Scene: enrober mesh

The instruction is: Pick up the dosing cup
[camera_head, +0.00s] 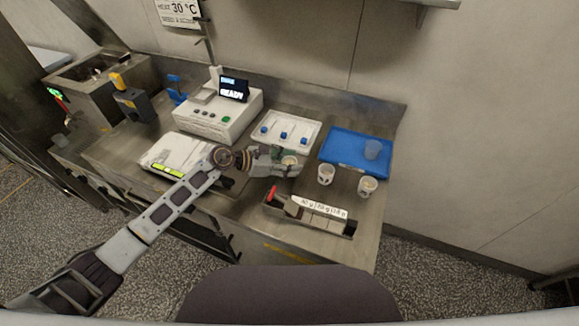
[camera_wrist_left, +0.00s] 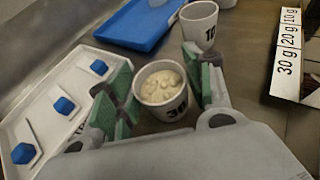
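A white cup marked 30 (camera_wrist_left: 162,92), filled with pale cream-coloured matter, stands upright between the fingers of my left gripper (camera_wrist_left: 165,88) in the left wrist view. The green finger pads are on either side of it, with a gap visible at the right; the gripper looks open. In the head view my left gripper (camera_head: 283,162) is over the counter, with the cup's rim (camera_head: 290,160) at its fingertips. Two more white cups (camera_head: 326,174) (camera_head: 367,186) stand to the right; one marked 10 (camera_wrist_left: 199,22) shows in the wrist view. My right gripper is not in view.
A white tray with blue-knobbed items (camera_head: 303,124) lies behind the gripper. A blue tray (camera_head: 343,139) holds a translucent cup (camera_head: 373,149). A rack labelled with gram weights (camera_head: 318,207) is in front. A white machine (camera_head: 213,118) reads READY; a scale-like device (camera_head: 172,152) is at left.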

